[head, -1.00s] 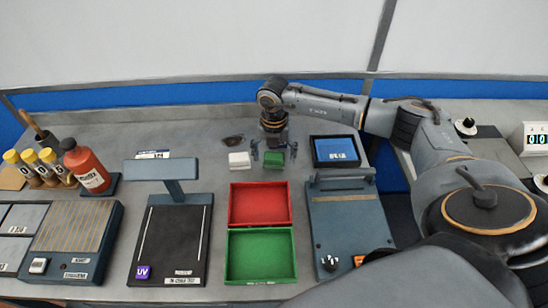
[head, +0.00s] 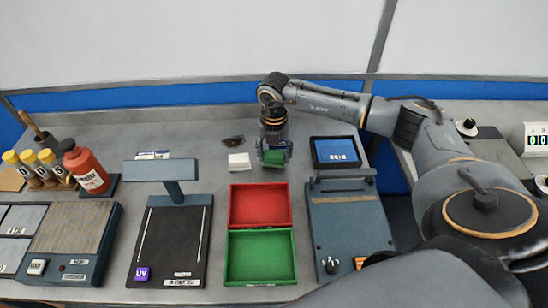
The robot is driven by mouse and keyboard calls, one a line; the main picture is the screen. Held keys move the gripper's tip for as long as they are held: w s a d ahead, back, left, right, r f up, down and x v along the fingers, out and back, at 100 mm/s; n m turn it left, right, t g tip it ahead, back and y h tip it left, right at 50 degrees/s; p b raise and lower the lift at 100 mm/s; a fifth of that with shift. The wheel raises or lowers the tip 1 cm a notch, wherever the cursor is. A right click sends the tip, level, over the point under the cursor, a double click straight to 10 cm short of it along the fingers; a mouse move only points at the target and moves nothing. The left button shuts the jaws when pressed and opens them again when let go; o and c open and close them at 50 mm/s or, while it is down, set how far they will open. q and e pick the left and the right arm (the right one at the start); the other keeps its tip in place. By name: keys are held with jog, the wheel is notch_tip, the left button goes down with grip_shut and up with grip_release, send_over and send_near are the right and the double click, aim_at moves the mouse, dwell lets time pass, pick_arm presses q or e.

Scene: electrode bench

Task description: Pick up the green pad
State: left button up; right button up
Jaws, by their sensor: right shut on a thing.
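The green pad (head: 274,158) is a small green block at the back middle of the bench, behind the red tray. My right gripper (head: 274,154) points down over it and is shut on it, with a finger on each side. I cannot tell whether the pad touches the bench or is slightly lifted. A white pad (head: 239,162) lies just to the left of the gripper. My left gripper is not in view.
A red tray (head: 289,210) and a green tray (head: 294,255) lie in front of the gripper. A blue-screened device (head: 336,151) stands to its right. A UV lamp stand (head: 160,170), a red bottle (head: 87,168) and several yellow-capped vials (head: 30,163) stand left.

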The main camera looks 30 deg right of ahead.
jog(key=s+r+b, duration=0.3)
jog(key=s+r, duration=0.8)
jog(key=s, duration=0.3)
jog(key=shift+a+r, duration=0.4)
jog(key=shift+a, duration=0.05)
